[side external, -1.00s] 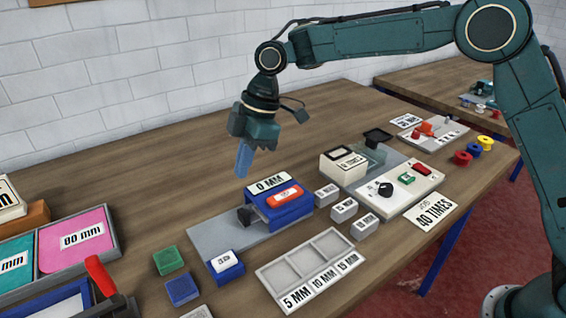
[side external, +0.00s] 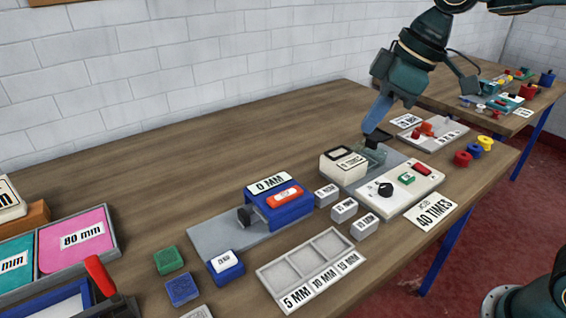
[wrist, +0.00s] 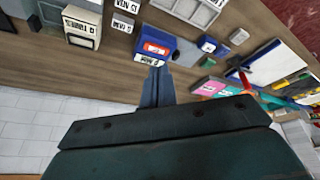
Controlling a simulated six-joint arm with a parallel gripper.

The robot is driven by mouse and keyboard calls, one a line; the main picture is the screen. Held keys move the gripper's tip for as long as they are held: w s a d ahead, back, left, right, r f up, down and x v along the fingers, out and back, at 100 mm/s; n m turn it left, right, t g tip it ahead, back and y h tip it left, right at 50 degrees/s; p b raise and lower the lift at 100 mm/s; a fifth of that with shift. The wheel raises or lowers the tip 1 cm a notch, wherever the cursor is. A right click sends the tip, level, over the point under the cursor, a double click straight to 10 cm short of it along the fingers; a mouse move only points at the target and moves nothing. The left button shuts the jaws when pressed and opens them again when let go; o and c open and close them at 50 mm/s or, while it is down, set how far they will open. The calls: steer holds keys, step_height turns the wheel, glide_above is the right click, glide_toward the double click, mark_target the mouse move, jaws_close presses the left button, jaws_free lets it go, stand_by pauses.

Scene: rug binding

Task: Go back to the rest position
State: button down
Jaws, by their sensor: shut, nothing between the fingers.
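My gripper (side external: 375,116) is dark teal with blue-grey fingers. In the side view it is at the upper right, pointing down and slightly left, in the air near the black pad behind the cream counter device (side external: 345,165). Its fingers are shut and empty. In the wrist view the shut fingers (wrist: 157,88) point toward the blue 0 MM gauge (wrist: 155,50). The arm reaches in from the top right edge, and most of it is out of the side view.
The blue gauge (side external: 279,200) stands on a grey plate. Small grey blocks (side external: 344,210), a three-slot tray (side external: 312,268) and a white control panel (side external: 400,190) are nearby. Colored spools (side external: 463,158) sit at the right edge. The back left of the table is clear.

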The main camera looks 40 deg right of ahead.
steer(key=s+d+f+m+t+h, duration=0.1)
steer(key=s+d+f+m, duration=0.1)
steer(key=s, duration=0.6)
steer(key=s+d+f+m+h, duration=0.1)
steer(key=s+d+f+m, duration=0.1)
steer(key=s+d+m, duration=0.3)
steer(key=s+d, duration=0.2)
steer(key=s, duration=0.1)
steer(key=shift+s+f+m+t, duration=0.15)
steer(key=shift+s+m+t, duration=0.15)
steer(key=shift+s+t, duration=0.1)
